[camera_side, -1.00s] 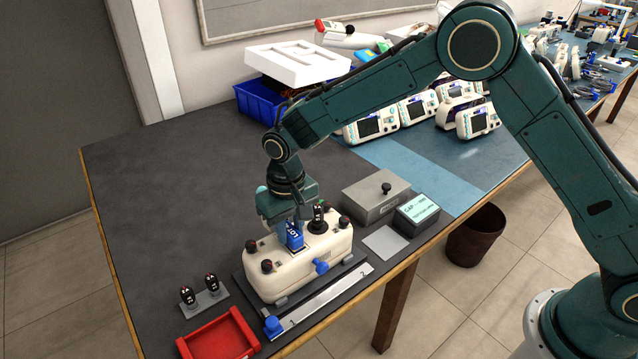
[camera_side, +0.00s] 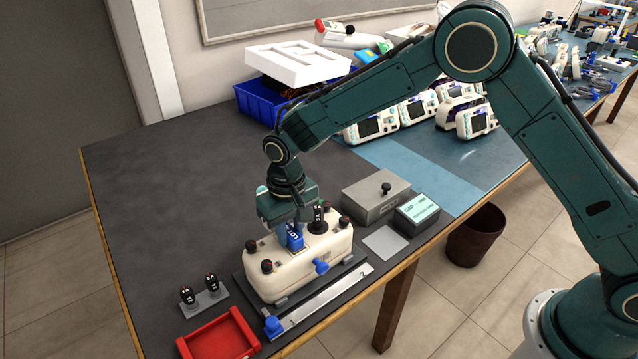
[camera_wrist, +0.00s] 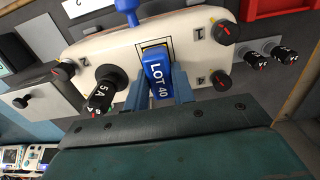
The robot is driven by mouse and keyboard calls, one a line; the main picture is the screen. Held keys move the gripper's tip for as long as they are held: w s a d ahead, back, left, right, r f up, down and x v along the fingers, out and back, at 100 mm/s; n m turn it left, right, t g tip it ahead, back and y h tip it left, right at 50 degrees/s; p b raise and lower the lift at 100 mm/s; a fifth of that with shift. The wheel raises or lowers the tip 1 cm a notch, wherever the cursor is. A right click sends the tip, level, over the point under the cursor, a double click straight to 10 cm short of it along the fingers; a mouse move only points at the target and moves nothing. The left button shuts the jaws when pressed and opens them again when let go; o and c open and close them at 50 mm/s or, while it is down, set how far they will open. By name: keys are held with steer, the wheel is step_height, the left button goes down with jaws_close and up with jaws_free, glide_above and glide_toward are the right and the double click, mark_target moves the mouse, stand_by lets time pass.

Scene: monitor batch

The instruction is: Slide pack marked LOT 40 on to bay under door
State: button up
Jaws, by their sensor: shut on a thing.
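The blue pack marked LOT 40 (camera_wrist: 158,75) is between the fingers of my gripper (camera_wrist: 160,95), which is shut on it. In the side view the pack (camera_side: 294,238) stands upright at the top of the cream monitor unit (camera_side: 275,277), under my gripper (camera_side: 292,222). The wrist view shows a pale-edged bay opening (camera_wrist: 153,46) around the pack's far end. How deep the pack sits in it is hidden. A black part marked 5A (camera_wrist: 102,90) stands beside the pack on the unit. I cannot make out a door clearly.
Black knobs stand at the unit's corners. A red tray (camera_side: 222,338), two black parts on a grey holder (camera_side: 206,299) and a steel rail (camera_side: 325,297) lie close by. A grey box (camera_side: 376,198) and a display box (camera_side: 417,213) stand to the right. The table's left side is clear.

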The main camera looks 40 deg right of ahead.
steer(key=shift+f, duration=0.1)
steer(key=o, duration=1)
steer(key=shift+o, duration=0.2)
step_height(320, 180, up, 14)
